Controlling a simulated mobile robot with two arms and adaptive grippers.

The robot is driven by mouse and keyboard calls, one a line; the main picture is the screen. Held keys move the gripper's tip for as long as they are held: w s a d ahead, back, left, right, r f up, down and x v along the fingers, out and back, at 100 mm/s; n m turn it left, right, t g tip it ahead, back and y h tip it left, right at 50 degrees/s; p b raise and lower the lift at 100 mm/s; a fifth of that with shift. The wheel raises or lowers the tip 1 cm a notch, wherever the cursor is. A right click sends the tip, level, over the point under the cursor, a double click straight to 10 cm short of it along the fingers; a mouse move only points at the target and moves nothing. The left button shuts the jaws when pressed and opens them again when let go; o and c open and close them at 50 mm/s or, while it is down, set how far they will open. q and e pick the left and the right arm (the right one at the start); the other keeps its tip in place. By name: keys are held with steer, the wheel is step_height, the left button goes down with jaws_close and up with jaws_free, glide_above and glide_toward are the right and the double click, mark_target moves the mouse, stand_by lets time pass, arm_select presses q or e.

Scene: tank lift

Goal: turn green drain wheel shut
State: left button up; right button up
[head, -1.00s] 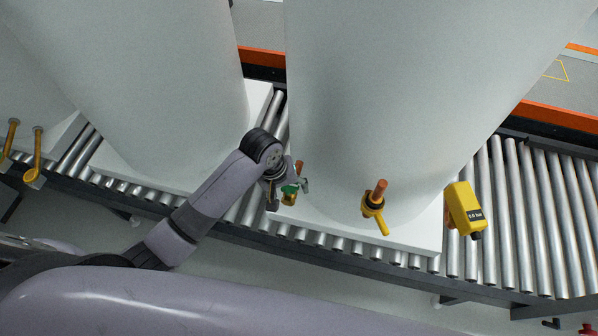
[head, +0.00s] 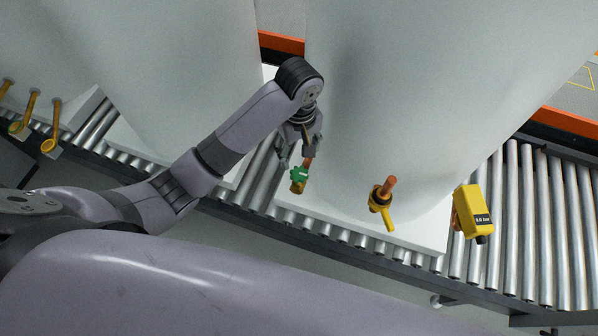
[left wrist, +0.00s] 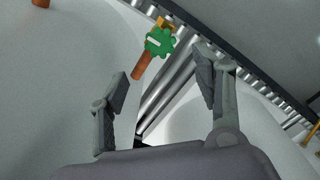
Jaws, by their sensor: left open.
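The green drain wheel (head: 299,174) sits on a short copper pipe with a brass fitting, low on the front left of the nearer white tank (head: 400,100). In the left wrist view the green wheel (left wrist: 160,42) has a white mark on its face and stands beyond the fingertips. My left gripper (head: 296,152) is open and empty, close behind and above the wheel in the head view. Its two fingers (left wrist: 160,85) are apart in the left wrist view, with nothing between them. My right gripper is not in view.
A yellow-handled valve (head: 380,196) on a copper stub and a yellow gauge box (head: 472,212) are right of the wheel. The tanks stand on white bases over a roller conveyor (head: 520,220). More yellow valves (head: 50,140) are at far left.

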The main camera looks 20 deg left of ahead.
mark_target(299, 173)
arm_select(q)
step_height(299, 173, down, 9)
steer(key=shift+a+f+p, duration=0.1)
steer(key=shift+f+p, duration=0.05)
steer(key=shift+p, duration=0.6)
steer(key=shift+f, duration=0.6)
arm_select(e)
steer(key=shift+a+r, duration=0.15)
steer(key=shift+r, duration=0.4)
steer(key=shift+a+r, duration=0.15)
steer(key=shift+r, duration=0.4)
arm_select(q)
steer(key=shift+c, duration=0.5)
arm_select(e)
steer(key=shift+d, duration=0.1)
arm_select(q)
steer(key=c, duration=1.1)
